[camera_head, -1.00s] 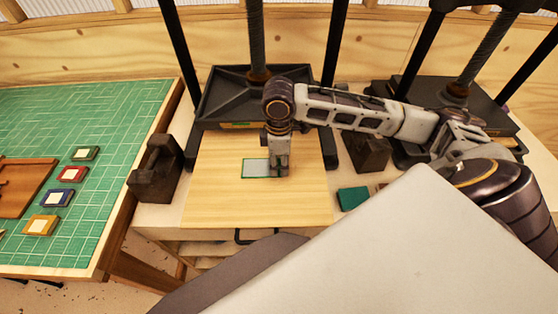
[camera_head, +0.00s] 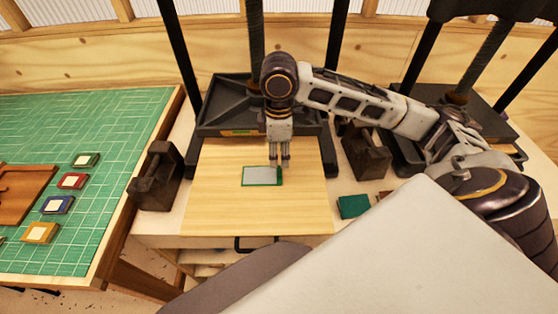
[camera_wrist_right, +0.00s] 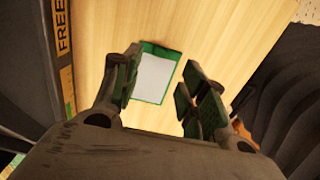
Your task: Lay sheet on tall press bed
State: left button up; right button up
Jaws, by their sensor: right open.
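A pale grey sheet with a green edge (camera_head: 260,176) lies flat on the light wooden bed (camera_head: 215,210) of the central press. The sheet also shows in the right wrist view (camera_wrist_right: 153,78), with a darker green strip along one end. My right gripper (camera_head: 279,160) is open and empty, pointing down above the sheet's right end, apart from it. In the right wrist view its fingers (camera_wrist_right: 165,85) stand spread either side of the sheet. My left gripper is not in view.
The press's dark platen (camera_head: 220,122) and uprights stand behind the bed. Dark blocks (camera_head: 155,177) (camera_head: 366,152) flank it. A teal pad (camera_head: 353,206) lies to the right, and a second press (camera_head: 480,115) beyond. A green-topped table (camera_head: 110,120) with several coloured tiles is left.

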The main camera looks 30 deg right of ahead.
jog(key=shift+r, duration=2.35)
